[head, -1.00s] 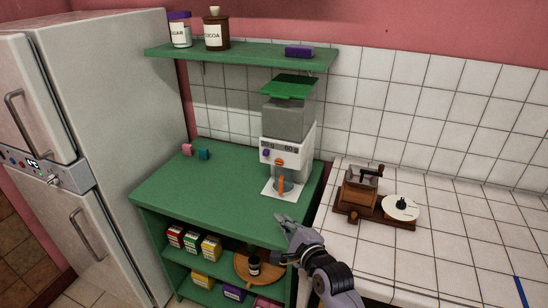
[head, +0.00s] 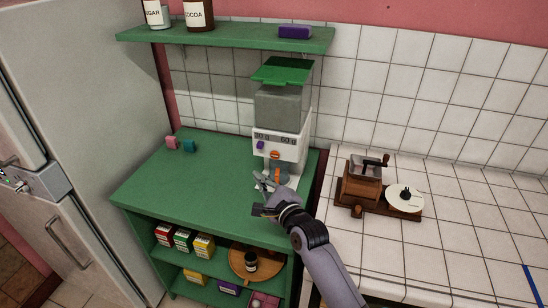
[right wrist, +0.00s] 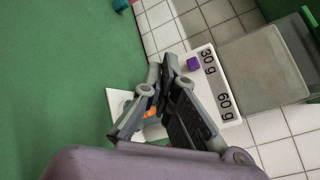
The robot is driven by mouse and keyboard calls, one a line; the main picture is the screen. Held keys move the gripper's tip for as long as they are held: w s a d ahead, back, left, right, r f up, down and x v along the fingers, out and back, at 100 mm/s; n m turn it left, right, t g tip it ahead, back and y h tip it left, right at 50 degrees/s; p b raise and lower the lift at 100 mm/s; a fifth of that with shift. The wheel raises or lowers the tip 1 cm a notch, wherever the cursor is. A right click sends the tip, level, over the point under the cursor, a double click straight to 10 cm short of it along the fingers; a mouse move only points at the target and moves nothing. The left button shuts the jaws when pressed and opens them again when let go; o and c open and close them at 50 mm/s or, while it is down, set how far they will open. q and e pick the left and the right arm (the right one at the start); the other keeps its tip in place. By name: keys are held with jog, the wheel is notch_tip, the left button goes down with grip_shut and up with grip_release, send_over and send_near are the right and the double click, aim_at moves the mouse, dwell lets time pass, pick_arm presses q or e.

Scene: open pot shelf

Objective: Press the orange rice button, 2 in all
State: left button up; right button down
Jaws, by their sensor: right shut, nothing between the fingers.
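The rice dispenser (head: 283,140) is a white unit with a clear grey hopper and a green lid, standing on the green counter. Its front reads 30 g over a purple button (head: 260,145) and 60 g over the orange button (head: 275,155). My right gripper (head: 262,180) is shut and empty, just in front of and below the buttons, apart from the orange one in the head view. In the right wrist view, the purple button (right wrist: 193,63) shows beside my fingertips (right wrist: 163,68); the fingers seem to hide the orange button there. My left gripper is out of view.
A wooden grinder (head: 362,184) stands on the tiled worktop at right. A green shelf (head: 230,40) with jars hangs above.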

aim_at(275, 155)
pick_arm(q)
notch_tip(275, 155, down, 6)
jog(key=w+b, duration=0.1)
jog(key=b, duration=0.4)
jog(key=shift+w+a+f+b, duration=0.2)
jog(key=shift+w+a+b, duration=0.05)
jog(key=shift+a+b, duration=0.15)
pick_arm(e)
jog(key=w+d, duration=0.2)
jog(key=w, duration=0.5)
jog(key=shift+w+d, duration=0.3)
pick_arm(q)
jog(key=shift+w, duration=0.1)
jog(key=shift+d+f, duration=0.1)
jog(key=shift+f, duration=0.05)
pick_arm(e)
jog(key=shift+w+d, duration=0.1)
jog(key=shift+w, duration=0.3)
